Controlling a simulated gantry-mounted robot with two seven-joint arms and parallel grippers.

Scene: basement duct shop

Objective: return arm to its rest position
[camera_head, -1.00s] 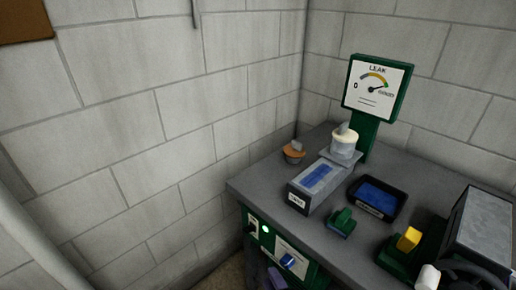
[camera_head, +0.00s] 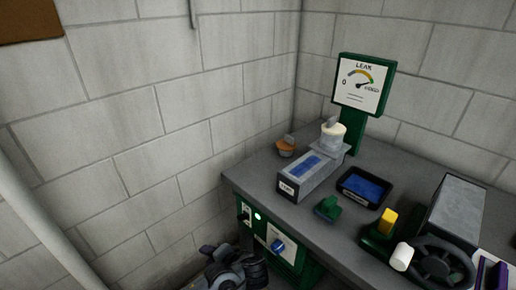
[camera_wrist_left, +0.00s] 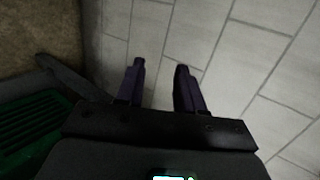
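My left gripper (camera_wrist_left: 160,88) is open and empty in the left wrist view, with two dark purple fingers apart and bare block wall beyond them. In the head view, the dark grey end of my left arm (camera_head: 235,270) is at the bottom, left of the bench (camera_head: 340,236) front and below its top; I cannot make out its fingertips there.
On the bench stand a leak gauge (camera_head: 361,84), a grey box with a blue top (camera_head: 310,173), a black tray (camera_head: 364,187), a green block (camera_head: 327,208) and a black handwheel (camera_head: 443,262). A purple-and-white thing (camera_head: 492,270) is cut off at right. The wall (camera_head: 130,120) closes the left.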

